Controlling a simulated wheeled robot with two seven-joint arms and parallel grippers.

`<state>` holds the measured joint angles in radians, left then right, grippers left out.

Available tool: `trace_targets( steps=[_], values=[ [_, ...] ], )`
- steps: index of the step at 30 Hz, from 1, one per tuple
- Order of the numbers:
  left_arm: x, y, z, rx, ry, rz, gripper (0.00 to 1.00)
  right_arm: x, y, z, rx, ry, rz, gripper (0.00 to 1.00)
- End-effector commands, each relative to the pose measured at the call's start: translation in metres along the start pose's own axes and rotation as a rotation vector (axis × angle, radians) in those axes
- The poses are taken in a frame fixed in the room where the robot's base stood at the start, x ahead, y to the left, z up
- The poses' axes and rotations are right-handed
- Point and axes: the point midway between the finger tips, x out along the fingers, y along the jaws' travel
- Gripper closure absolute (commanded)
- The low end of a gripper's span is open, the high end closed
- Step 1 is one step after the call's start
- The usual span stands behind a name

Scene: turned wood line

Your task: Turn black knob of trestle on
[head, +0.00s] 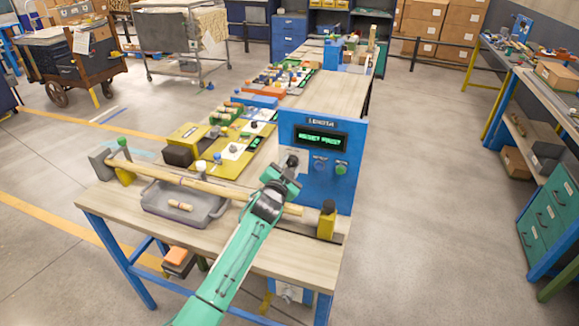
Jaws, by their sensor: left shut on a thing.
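The blue control panel (322,195) of the trestle stands upright on the wooden bench, with "LENGTH" on top and a lit green display (321,137). The black knob (292,160) is at the left of the row under the display, partly hidden by my gripper. My left gripper (289,169) reaches up from below and is shut on the black knob. The knob's pointer mark is too small to read. A blue knob (320,163) and a green button (341,169) sit to its right, untouched. My right gripper is not in view.
A long wooden rod (200,186) lies across the bench front, passing under my arm, above a grey tray (157,205). A yellow-and-black stop (327,220) stands at the right front. A yellow unit (236,150) is left of the panel. The floor at right is clear.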

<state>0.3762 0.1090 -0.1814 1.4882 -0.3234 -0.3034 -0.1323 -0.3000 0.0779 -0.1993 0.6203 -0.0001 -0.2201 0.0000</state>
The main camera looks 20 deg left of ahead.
Motion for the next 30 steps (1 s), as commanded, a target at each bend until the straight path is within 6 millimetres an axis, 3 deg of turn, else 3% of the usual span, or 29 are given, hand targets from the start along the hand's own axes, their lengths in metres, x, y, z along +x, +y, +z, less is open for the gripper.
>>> trace_targets(
  steps=[15,16,19,30],
  values=[
    [0.0,0.0002,0.0,0.025,0.0,0.0,0.91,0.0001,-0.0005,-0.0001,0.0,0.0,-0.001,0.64],
    [0.0,0.0001,0.0,0.025,0.0,0.0,0.66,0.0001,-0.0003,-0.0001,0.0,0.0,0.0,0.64],
    [-0.0001,0.0002,0.0,0.024,0.0,0.0,0.47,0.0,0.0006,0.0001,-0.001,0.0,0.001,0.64],
    [-0.0034,0.0005,0.0008,0.023,0.0,0.0,0.46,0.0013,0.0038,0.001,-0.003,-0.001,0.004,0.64]
  ],
)
